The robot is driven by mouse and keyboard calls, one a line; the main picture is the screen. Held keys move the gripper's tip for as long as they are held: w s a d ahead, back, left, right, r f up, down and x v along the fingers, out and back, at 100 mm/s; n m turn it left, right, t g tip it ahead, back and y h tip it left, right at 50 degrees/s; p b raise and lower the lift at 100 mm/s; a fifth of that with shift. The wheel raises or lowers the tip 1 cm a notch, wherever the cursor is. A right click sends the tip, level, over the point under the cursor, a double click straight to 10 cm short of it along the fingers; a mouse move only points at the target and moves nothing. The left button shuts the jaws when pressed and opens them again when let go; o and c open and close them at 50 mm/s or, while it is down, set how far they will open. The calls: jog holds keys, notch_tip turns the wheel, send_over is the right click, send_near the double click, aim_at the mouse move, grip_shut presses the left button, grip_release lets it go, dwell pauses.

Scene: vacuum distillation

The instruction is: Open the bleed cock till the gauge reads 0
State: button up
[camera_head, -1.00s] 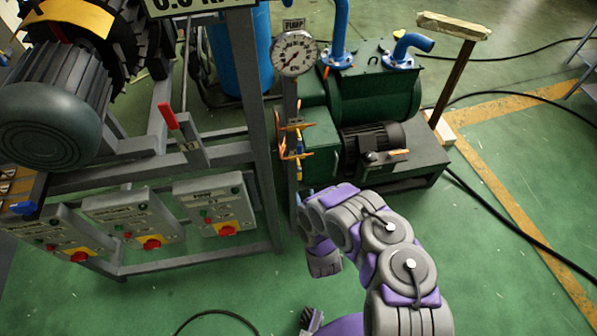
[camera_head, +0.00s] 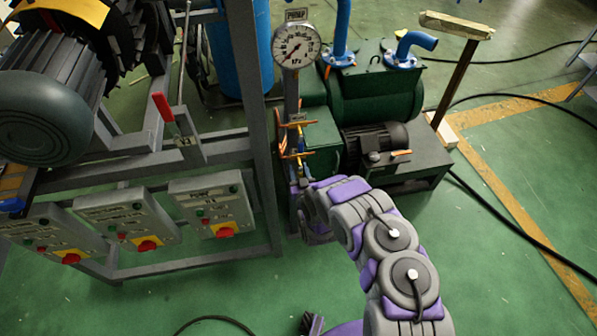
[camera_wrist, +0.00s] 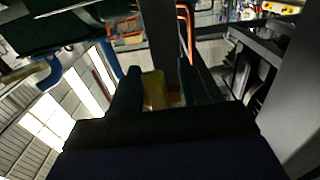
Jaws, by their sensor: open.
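The round white gauge (camera_head: 297,45) sits under a PUMP label on a thin upright pipe. Its dark needle points to the lower left; the figures are too small to read. Below it on the pipe are an upper orange handle (camera_head: 297,124) and a lower orange handle (camera_head: 297,155); I cannot tell which belongs to the bleed cock. In the head view my gripper is mostly hidden by my own wrist, just below the lower handle. In the wrist view my gripper (camera_wrist: 159,84) is open. A yellow piece (camera_wrist: 154,92) shows between its dark fingers; contact is unclear.
A grey frame post (camera_head: 255,120) stands close left of the pipe. The green pump (camera_head: 375,95) and its black motor (camera_head: 375,138) stand close right. Control boxes with red knobs, such as the nearest box (camera_head: 212,203), are lower left.

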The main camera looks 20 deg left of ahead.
jog(key=shift+d, duration=0.1)
jog(key=shift+c, duration=1.3)
grip_shut()
